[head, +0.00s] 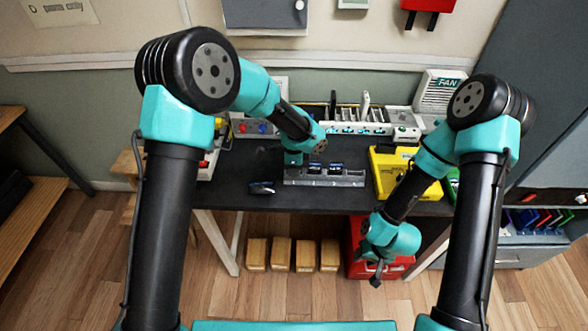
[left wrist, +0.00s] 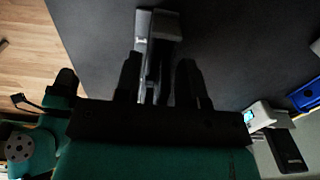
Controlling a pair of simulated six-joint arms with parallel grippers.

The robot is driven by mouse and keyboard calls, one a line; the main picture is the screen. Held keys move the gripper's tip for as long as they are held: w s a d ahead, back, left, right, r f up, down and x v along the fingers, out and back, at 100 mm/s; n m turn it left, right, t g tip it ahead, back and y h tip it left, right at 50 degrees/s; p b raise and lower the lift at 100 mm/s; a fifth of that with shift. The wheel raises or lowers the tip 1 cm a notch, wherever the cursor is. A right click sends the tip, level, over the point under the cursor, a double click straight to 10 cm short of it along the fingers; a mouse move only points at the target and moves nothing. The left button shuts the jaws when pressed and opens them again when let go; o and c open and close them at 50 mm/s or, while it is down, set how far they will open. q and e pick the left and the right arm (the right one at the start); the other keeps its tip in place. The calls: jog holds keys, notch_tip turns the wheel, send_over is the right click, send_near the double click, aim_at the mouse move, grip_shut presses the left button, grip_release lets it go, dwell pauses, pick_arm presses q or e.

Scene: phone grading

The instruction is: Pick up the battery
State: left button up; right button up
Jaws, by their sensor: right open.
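I cannot pick out the battery for certain in either view. A grey metal fixture (head: 345,181) on the dark table holds small dark items with bluish tops. The fixture end also shows in the left wrist view (left wrist: 165,24), with a narrow dark piece (left wrist: 155,68) between my fingers. My left gripper (left wrist: 159,75) points down at the fixture's left end, its fingers apart. Whether they touch the dark piece is unclear. In the head view my left wrist hides its fingertips. My right gripper (head: 376,274) hangs open and empty in front of the table.
A small dark object (head: 262,187) lies left of the fixture. A yellow case (head: 405,165) stands to the right and a rack (head: 360,128) behind. A red box (head: 366,262) and several wooden blocks stand below. The table's front strip is mostly clear.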

pick_arm(q)
jog(key=shift+c, duration=0.4)
grip_shut()
jog(key=shift+r, duration=0.1)
jog(key=shift+r, duration=1.4)
jog(key=shift+s+r, duration=0.15)
jog(key=shift+r, duration=0.2)
jog(key=s+r, duration=0.1)
jog(key=s, duration=1.4)
jog(key=shift+s+r, duration=0.15)
jog(key=shift+s, duration=0.2)
jog(key=shift+w, duration=0.1)
